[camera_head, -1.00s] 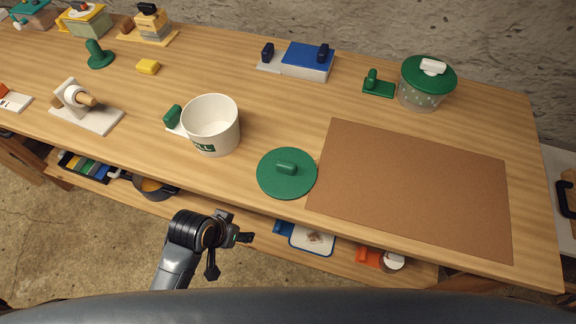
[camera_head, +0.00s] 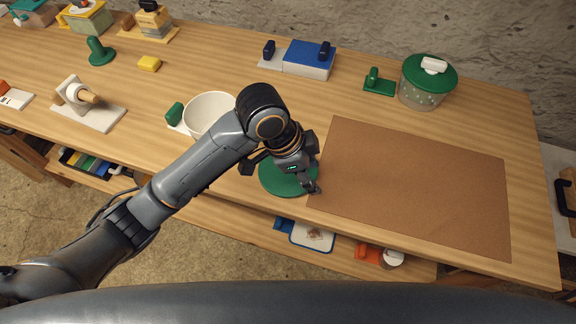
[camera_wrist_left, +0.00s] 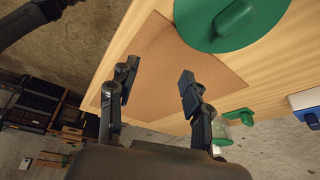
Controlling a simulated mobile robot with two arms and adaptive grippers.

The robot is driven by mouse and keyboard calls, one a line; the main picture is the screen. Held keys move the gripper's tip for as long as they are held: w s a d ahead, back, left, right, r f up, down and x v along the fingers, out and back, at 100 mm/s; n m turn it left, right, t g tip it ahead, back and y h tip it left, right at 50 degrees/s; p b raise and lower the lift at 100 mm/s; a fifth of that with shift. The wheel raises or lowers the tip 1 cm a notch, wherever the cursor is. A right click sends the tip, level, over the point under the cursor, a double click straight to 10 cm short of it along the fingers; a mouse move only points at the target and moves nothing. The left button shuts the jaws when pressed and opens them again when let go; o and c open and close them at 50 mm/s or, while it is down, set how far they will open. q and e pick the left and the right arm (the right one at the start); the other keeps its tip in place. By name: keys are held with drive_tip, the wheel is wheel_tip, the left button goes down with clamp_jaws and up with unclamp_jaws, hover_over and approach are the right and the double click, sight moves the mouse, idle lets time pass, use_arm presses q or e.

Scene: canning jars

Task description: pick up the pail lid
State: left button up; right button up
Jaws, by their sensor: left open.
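The pail lid (camera_head: 278,184) is a green disc with a raised green grip, lying on the wooden table between the pail and a brown mat. In the head view my left gripper (camera_head: 283,174) is over it and hides much of it, including the grip. In the left wrist view the lid (camera_wrist_left: 212,38) and its grip lie at the top right, outside the gap between the open, empty fingers (camera_wrist_left: 159,76). The white pail (camera_head: 207,105) with a green side handle stands behind my left arm, partly hidden. My right gripper is not seen.
The brown mat (camera_head: 415,190) to the right is bare. A clear jar with a green lid (camera_head: 428,80), a green handled piece (camera_head: 378,84) and a blue-and-white box (camera_head: 309,59) stand towards the back. A lower shelf (camera_head: 240,226) holds several items.

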use_arm(q)
drive_tip(key=w+a+r+m+y, duration=0.4)
drive_tip(key=w+a+r, duration=0.1)
drive_tip(key=w+r, duration=0.15)
drive_tip(key=p, duration=0.1)
approach(278, 184)
drive_tip(key=shift+y, duration=0.3)
drive_tip(key=w+d, duration=0.1)
drive_tip(key=w, duration=0.1)
drive_tip(key=w+d+f, duration=0.1)
drive_tip(key=shift+w+d+f, duration=0.15)
drive_tip(key=shift+w+d, duration=0.25)
drive_tip(key=f, duration=0.1)
drive_tip(key=f+p, duration=0.1)
drive_tip(key=f, duration=0.1)
drive_tip(key=f+p, duration=0.1)
drive_tip(key=shift+w+d+f, duration=0.1)
drive_tip(key=shift+w+f, duration=0.2)
drive_tip(key=shift+f, duration=0.45)
clamp_jaws()
